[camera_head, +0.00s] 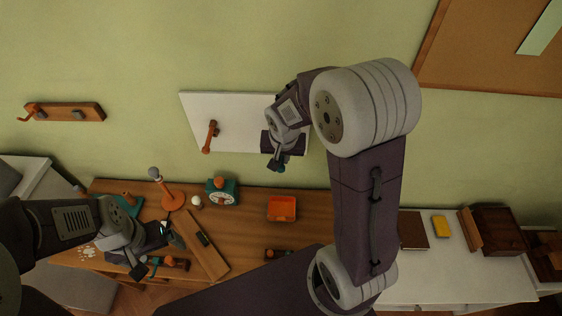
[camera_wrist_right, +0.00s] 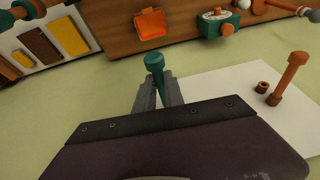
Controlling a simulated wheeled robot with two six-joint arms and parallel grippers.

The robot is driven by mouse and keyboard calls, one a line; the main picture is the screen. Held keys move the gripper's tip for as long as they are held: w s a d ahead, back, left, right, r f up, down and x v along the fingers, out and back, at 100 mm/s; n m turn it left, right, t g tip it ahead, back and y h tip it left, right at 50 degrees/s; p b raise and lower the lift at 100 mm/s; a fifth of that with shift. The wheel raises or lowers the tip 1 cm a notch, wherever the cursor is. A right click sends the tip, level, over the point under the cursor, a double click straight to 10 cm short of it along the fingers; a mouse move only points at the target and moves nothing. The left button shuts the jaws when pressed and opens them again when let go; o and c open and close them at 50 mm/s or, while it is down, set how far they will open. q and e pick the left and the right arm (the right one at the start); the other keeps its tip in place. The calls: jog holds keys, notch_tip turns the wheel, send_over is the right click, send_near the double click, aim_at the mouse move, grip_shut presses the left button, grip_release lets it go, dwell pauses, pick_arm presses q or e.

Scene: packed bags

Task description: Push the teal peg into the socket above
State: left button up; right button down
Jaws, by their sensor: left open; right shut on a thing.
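The teal peg (camera_wrist_right: 155,64) is in my right gripper (camera_wrist_right: 158,92), between its two grey fingers, with its rounded end sticking out past them. In the head view my right gripper (camera_head: 279,158) is in front of the lower right part of a white wall board (camera_head: 235,105); a bit of teal shows below it. A brown-orange peg (camera_head: 209,138) stands out from the board; the right wrist view also shows it (camera_wrist_right: 289,80), beside a small brown ring (camera_wrist_right: 262,87). I cannot make out a socket for the teal peg. My left gripper (camera_head: 149,262) is open above the table's left part.
The wooden table (camera_head: 245,225) below holds an orange tray (camera_head: 282,208), a teal scale-like box (camera_head: 222,191), an orange stand (camera_head: 172,194) and a wooden plank (camera_head: 200,247). A hook rail (camera_head: 64,111) hangs at left. A white counter (camera_head: 455,285) stands at right.

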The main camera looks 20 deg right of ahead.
jog(key=shift+w+d+p, duration=0.2)
jog(key=shift+w+d, duration=0.1)
jog(key=shift+w, duration=0.4)
jog(key=shift+w+d+p, duration=0.15)
jog(key=shift+w+d, duration=0.15)
jog(key=shift+w, duration=0.35)
dwell(0.6)
jog(key=shift+w+d, duration=0.15)
jog(key=shift+w, duration=0.1)
jog(key=shift+w+d, duration=0.1)
jog(key=shift+w, duration=0.2)
jog(key=shift+w+d+p, duration=0.25)
jog(key=shift+w, duration=0.25)
jog(key=shift+w+d+p, duration=0.25)
jog(key=shift+w, duration=0.25)
jog(key=c, duration=1.3)
grip_release()
jog(key=shift+c, duration=0.2)
